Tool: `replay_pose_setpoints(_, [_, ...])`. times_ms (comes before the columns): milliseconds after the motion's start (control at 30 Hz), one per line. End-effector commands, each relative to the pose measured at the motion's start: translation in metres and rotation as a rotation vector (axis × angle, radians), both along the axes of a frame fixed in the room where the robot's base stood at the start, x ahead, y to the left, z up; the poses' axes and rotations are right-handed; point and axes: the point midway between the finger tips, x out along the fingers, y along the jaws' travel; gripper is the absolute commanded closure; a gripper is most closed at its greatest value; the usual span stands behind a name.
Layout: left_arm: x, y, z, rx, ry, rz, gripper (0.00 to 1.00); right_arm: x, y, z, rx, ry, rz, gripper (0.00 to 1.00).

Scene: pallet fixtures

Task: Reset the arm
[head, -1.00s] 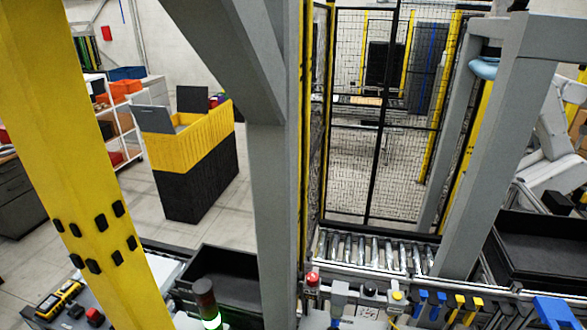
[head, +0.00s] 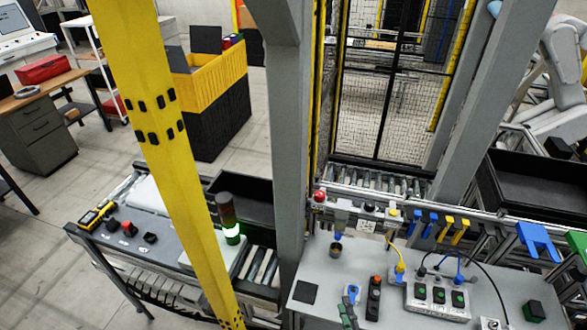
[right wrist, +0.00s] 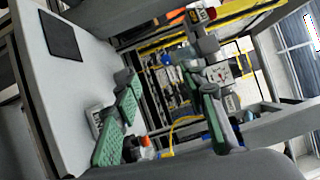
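My right gripper (right wrist: 172,112) shows in the right wrist view, with its two green-padded fingers spread apart. The gap between them looks empty, and background equipment shows through it. The grey worktop (right wrist: 38,80) with a black square pad (right wrist: 62,35) lies left of the fingers in that view. In the head view the same worktop (head: 325,268) and pad (head: 306,293) are at the bottom centre. My left gripper does not show.
A grey post (head: 290,150) and a yellow post (head: 165,130) stand in front. The worktop carries a button box (head: 437,300). A signal lamp (head: 229,215) glows green at left. Blue and yellow hooks (head: 455,229) line the rail. A black bin (head: 535,190) is at right.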

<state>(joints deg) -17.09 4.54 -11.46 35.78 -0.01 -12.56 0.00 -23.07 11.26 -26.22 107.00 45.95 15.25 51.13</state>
Motion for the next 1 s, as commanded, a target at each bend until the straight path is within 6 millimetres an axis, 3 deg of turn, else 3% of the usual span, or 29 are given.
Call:
replay_pose_setpoints(367, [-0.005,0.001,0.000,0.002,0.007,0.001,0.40,-0.008,0.018,0.001,-0.358,0.076,0.180,0.62])
replay_pose_setpoints(533, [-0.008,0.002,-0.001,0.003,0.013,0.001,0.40,-0.026,0.009,-0.007,-0.670,0.158,0.313,0.62])
replay_pose_setpoints(667, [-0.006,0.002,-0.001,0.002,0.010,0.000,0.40,-0.054,-0.020,-0.020,-0.962,0.269,0.434,0.62])
replay_pose_setpoints(800, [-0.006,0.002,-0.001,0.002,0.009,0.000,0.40,-0.093,-0.064,-0.029,-1.221,0.416,0.554,0.62])
replay_pose_setpoints(1000, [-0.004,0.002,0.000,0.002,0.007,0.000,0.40,-0.140,-0.114,-0.030,-1.421,0.588,0.671,0.62])
